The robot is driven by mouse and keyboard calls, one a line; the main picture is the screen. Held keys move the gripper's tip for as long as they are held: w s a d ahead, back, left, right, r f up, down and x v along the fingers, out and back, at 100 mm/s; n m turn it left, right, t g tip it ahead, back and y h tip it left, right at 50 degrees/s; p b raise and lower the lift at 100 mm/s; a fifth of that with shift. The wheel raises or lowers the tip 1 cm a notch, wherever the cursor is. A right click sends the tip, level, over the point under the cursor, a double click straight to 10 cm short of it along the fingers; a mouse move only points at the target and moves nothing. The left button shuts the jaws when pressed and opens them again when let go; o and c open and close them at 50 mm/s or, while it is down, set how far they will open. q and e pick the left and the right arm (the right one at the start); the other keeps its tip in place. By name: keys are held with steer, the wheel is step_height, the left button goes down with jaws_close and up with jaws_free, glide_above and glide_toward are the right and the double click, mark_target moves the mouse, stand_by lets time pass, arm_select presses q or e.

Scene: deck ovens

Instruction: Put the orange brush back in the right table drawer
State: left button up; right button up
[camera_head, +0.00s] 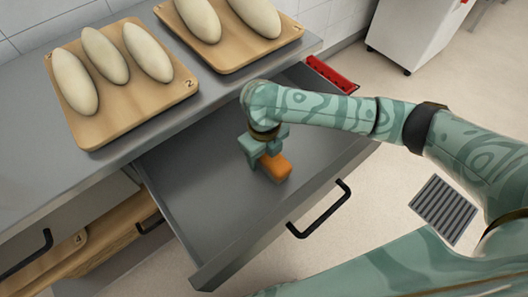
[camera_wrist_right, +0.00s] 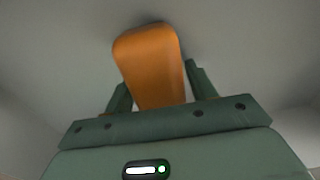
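The right table drawer (camera_head: 190,210) is pulled open beneath the worktop, and its grey floor is mostly bare. The orange brush (camera_head: 276,168) is over the drawer floor, inside its walls; I cannot tell whether it touches the floor. My right gripper (camera_head: 263,152) reaches down into the drawer, at the brush. The forearm hides part of the drawer's far end. My left gripper is out of view.
Wooden boards (camera_head: 160,107) with dough loaves lie on the worktop (camera_head: 130,148) above. The drawer handle (camera_head: 320,210) faces the open floor. A red item (camera_head: 332,74) shows at the drawer's far corner. A white cabinet (camera_head: 415,35) stands at the back, and a floor grate (camera_head: 443,209) lies at right.

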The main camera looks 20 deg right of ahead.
steer(key=shift+o, duration=0.3)
steer(key=shift+r, duration=0.15)
arm_select(q)
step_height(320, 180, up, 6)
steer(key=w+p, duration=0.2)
steer(key=p, duration=0.4)
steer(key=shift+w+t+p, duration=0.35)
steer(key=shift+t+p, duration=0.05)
arm_select(e)
step_height(320, 180, up, 12)
steer(key=shift+r, duration=0.1)
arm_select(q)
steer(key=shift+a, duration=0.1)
